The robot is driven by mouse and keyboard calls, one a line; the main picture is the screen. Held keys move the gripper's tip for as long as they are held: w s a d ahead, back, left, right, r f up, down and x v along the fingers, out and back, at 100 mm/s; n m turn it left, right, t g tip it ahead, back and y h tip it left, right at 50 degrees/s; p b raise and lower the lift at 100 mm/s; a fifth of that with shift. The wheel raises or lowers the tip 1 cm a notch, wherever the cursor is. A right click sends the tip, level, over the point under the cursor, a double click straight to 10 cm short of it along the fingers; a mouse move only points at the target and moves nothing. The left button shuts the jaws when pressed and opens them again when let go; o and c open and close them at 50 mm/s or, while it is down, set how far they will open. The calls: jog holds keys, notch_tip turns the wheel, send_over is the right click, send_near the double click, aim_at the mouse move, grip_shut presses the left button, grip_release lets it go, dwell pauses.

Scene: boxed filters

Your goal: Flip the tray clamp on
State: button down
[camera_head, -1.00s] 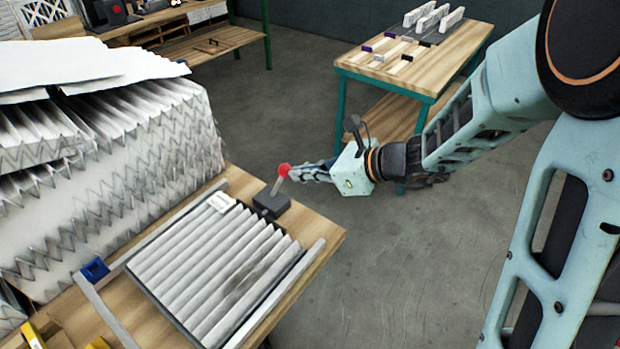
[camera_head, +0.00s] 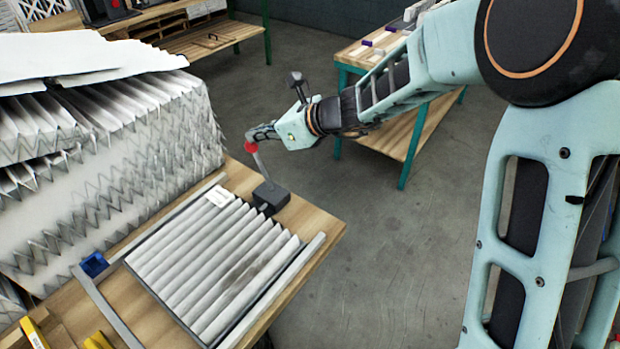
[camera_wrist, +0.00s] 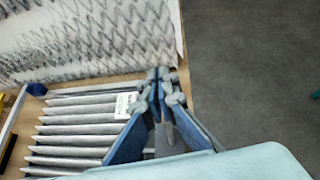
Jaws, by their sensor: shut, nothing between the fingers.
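The tray clamp is a dark block (camera_head: 270,195) with a grey lever ending in a red knob (camera_head: 251,148). It stands at the back right corner of the tray on the wooden bench. The lever now stands nearly upright, tilted a little to the left. My gripper (camera_head: 252,133) is shut and empty, with its fingertips at the red knob and apparently touching it. In the wrist view the blue and grey fingers (camera_wrist: 160,80) meet at their tips and hide most of the clamp. The pleated filter (camera_head: 215,265) lies in the tray beside the clamp.
Grey rails (camera_head: 290,285) border the filter. A blue block (camera_head: 94,264) sits at the left rail. Stacked pleated filters (camera_head: 130,150) rise close behind and left of the clamp. Open floor (camera_head: 400,260) lies to the right.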

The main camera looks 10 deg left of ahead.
jog(key=shift+x, duration=1.05)
jog(key=shift+w+a+r, duration=0.15)
jog(key=shift+r, duration=0.05)
jog(key=shift+d+r, duration=0.35)
jog(key=shift+r, duration=0.05)
jog(key=d+r+p, duration=0.3)
jog(key=r, duration=0.8)
jog(key=shift+d+r, duration=0.15)
jog(key=shift+r, duration=0.25)
jog(key=shift+w+b, duration=0.1)
jog(key=shift+b, duration=0.2)
